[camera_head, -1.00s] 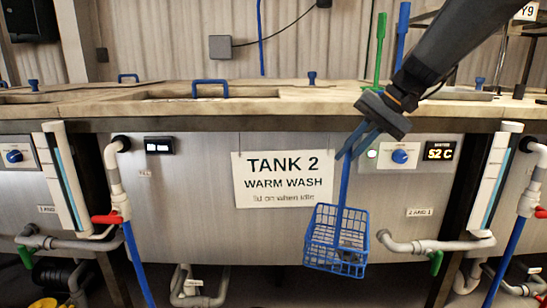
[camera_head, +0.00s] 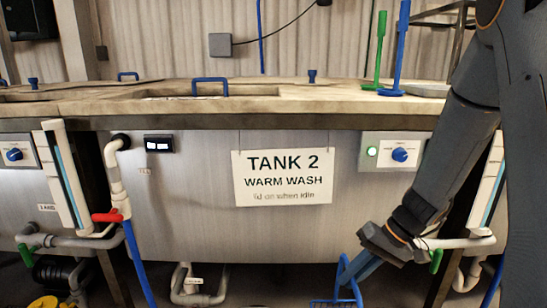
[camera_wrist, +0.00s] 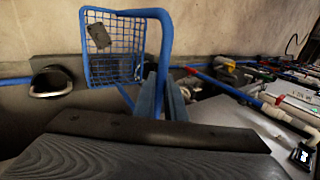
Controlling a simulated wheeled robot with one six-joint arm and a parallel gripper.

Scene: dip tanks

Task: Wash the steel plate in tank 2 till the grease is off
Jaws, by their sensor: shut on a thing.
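My gripper (camera_head: 352,274) is shut on the handle of a blue wire basket (camera_head: 338,303), low in front of tank 2 (camera_head: 190,215). Most of the basket is cut off by the bottom edge of the head view. In the wrist view the handle runs between my fingers (camera_wrist: 162,95), and the basket (camera_wrist: 112,70) hangs beyond them. A small dark grey plate (camera_wrist: 98,36) is in the basket; I cannot tell whether grease is on it.
A sign (camera_head: 282,178) reads TANK 2 WARM WASH. A green light and blue knob (camera_head: 400,155) are on the tank front. Pipes with a red valve handle (camera_head: 105,216) stand at left. Green (camera_head: 379,50) and blue (camera_head: 400,50) upright rods stand on the counter at right.

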